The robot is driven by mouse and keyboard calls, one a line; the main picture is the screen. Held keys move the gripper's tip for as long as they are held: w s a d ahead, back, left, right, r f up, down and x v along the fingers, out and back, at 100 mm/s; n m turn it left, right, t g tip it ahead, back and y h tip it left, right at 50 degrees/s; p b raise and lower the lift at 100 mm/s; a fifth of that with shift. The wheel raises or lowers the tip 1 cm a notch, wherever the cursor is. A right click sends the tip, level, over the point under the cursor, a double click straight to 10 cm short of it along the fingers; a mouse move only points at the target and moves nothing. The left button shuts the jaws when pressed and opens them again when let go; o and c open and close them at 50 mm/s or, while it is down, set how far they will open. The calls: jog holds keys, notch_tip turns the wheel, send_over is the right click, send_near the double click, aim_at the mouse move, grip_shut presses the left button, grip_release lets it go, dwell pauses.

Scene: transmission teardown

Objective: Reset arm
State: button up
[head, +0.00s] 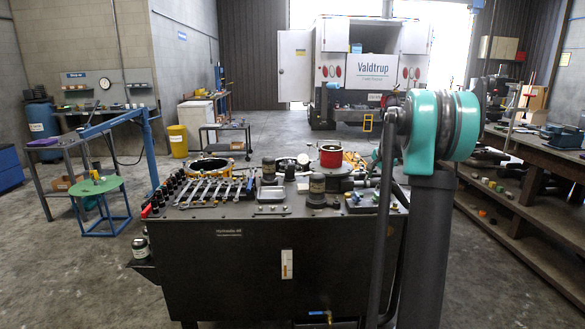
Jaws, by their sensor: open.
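My arm stands folded upright at the right of the head view. A teal and grey joint (440,125) sits at its top, above a thick dark link (425,250). A thinner dark link runs beside it on the left. The arm hides part of the bench's right side and some floor behind it. My gripper does not show in this view, so nothing in its jaws can be seen.
A dark workbench (270,262) stands ahead, with wrenches (215,190), a red-topped part (331,155) and several other parts. A green round stool (97,186) stands left. A cluttered shelf (545,150) lines the right. A white truck (362,65) is behind; open floor (270,122) lies between.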

jog(key=s+a+f+n, duration=0.3)
jog(key=s+a, duration=0.2)
jog(key=s, duration=0.5)
jog(key=s+a+f+n, duration=0.3)
jog(key=s+a, duration=0.2)
jog(key=s, duration=0.6)
jog(key=s+a+f+n, duration=0.1)
jog(key=s+f, duration=0.3)
jog(key=s, duration=0.4)
jog(key=s+a+f+n+g, duration=0.1)
jog(key=s+a+f+n, duration=0.1)
jog(key=s, duration=0.7)
jog(key=s+a+f+n, duration=0.2)
jog(key=s+f+n, duration=0.2)
jog(key=s+f, duration=0.2)
jog(key=s, duration=0.2)
jog(key=shift+s+a+g, duration=0.2)
jog(key=shift+s+g, duration=0.2)
